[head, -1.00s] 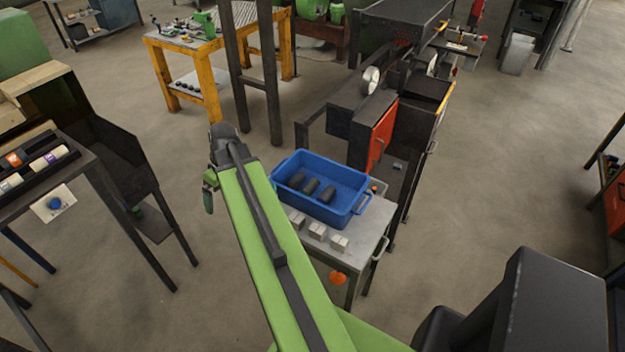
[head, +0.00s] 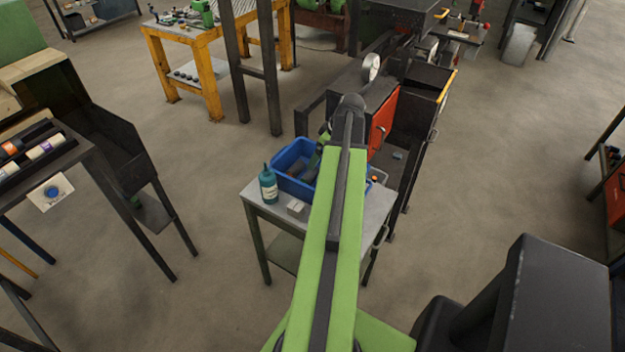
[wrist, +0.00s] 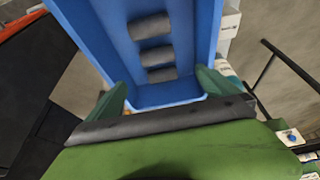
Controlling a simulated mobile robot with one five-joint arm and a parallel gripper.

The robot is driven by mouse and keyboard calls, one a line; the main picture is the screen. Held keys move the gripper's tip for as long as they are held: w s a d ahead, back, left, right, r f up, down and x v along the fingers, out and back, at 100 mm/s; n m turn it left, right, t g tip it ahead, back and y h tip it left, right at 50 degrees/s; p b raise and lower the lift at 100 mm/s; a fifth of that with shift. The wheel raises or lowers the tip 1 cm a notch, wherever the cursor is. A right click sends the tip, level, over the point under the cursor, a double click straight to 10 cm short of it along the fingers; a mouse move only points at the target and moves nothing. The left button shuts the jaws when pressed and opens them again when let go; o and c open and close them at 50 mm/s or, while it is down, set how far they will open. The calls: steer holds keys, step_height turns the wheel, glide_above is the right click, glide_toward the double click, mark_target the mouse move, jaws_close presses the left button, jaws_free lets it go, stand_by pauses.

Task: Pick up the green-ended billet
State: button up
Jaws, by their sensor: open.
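Three dark billets lie in the blue bin (wrist: 200,25) in the wrist view: a far one (wrist: 150,26), a middle one (wrist: 157,56) and a near one (wrist: 162,75). No green end can be made out on any of them. My gripper (wrist: 166,88) is open, its two green fingers over the near end of the bin, with nothing seen between them. In the head view the blue bin (head: 285,160) stands on a small grey table, partly hidden by my arm along with most of its contents.
The small table (head: 256,193) also carries a teal bottle (head: 268,185) and a pale block (head: 297,208). A dark machine with an orange-red panel (head: 382,122) stands close behind. A rack at left holds pale pieces with an orange band (head: 11,148) and a purple band (head: 44,149).

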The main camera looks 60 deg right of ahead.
mark_target(310, 173)
steer(key=b+x, duration=0.6)
steer(key=x, duration=0.2)
steer(key=shift+s+f, duration=0.1)
steer(key=shift+f, duration=0.15)
steer(key=b+x, duration=0.5)
steer(key=shift+d+f, duration=0.1)
steer(key=shift+d, duration=0.15)
jaws_close()
